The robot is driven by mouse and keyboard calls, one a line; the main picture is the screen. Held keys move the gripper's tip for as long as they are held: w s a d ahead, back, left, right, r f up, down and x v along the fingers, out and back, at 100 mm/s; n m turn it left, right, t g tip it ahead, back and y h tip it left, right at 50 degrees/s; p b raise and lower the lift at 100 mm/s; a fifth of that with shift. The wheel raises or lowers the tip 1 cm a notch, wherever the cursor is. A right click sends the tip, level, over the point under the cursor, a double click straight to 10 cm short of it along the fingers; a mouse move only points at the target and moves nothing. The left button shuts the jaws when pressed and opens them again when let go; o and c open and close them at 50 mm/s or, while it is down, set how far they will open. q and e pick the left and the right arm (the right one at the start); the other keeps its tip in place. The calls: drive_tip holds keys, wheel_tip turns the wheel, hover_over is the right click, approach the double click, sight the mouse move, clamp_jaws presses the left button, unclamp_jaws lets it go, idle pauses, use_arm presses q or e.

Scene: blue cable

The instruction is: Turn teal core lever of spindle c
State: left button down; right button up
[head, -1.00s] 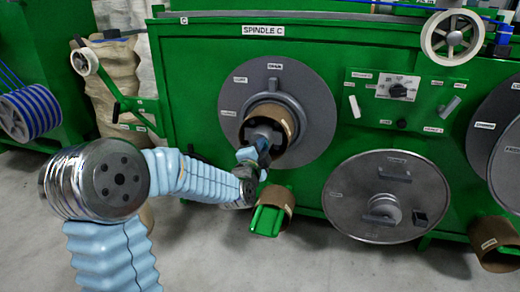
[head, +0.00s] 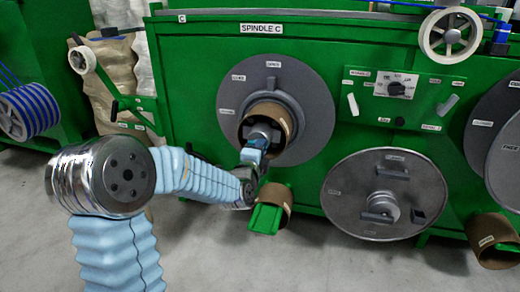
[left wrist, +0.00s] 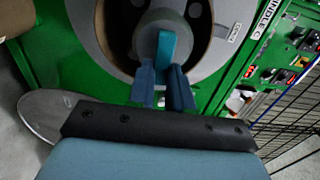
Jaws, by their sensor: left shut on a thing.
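Spindle C's grey disc (head: 317,107) is on the front of the green machine, under the SPINDLE C label. A brown cardboard core (head: 284,112) sticks out from its middle, with a grey hub inside. The teal core lever (left wrist: 165,50) shows at the hub in the left wrist view. My left gripper (head: 258,146) reaches the mouth of the core from the left and below. In the left wrist view its two fingers (left wrist: 163,76) are shut on the lower end of the teal lever. My right gripper is not in view.
A loose brown core (head: 287,194) sits on a green holder below the spindle. A large grey reel disc (head: 347,208) stands at right. A panel with a dial (head: 396,88) is above it. A black wire mesh (left wrist: 295,95) shows at right in the wrist view.

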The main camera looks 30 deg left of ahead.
use_arm(q)
drive_tip(key=shift+f, duration=0.1)
drive_tip(key=c, duration=1)
unclamp_jaws()
drive_tip(key=shift+c, duration=0.2)
drive_tip(key=b+v, duration=0.4)
drive_tip(key=v, duration=0.9)
drive_tip(key=shift+s, duration=0.4)
